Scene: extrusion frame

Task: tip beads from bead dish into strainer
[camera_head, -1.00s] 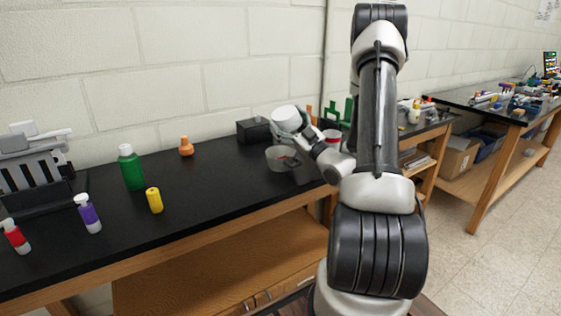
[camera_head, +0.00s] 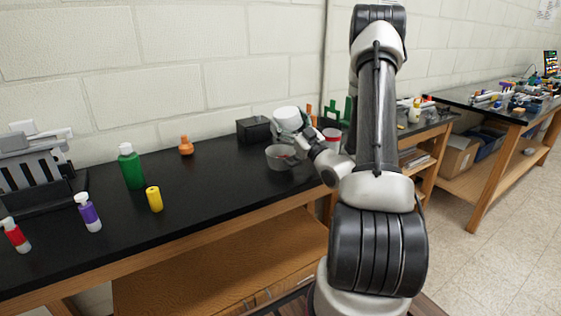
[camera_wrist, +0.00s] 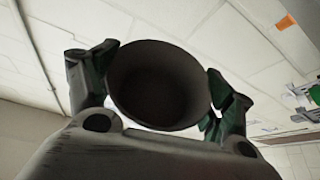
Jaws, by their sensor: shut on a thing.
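My gripper (camera_head: 301,127) is shut on a white dish (camera_head: 286,117), the bead dish, and holds it above the black bench. In the wrist view the dish (camera_wrist: 160,85) sits between my two green-tipped fingers, and its round, dark inside faces the camera. I cannot make out beads in it. The strainer appears to be the grey, see-through bowl (camera_head: 279,159) on the bench, just below and slightly left of the dish. Something reddish shows at its right side; I cannot tell what it is.
A black box (camera_head: 254,130) stands behind the strainer, and a red-and-white cup (camera_head: 332,138) to its right. An orange flask (camera_head: 186,146), green bottle (camera_head: 131,168) and yellow cylinder (camera_head: 154,199) stand to the left. Clear bench lies between them and the strainer.

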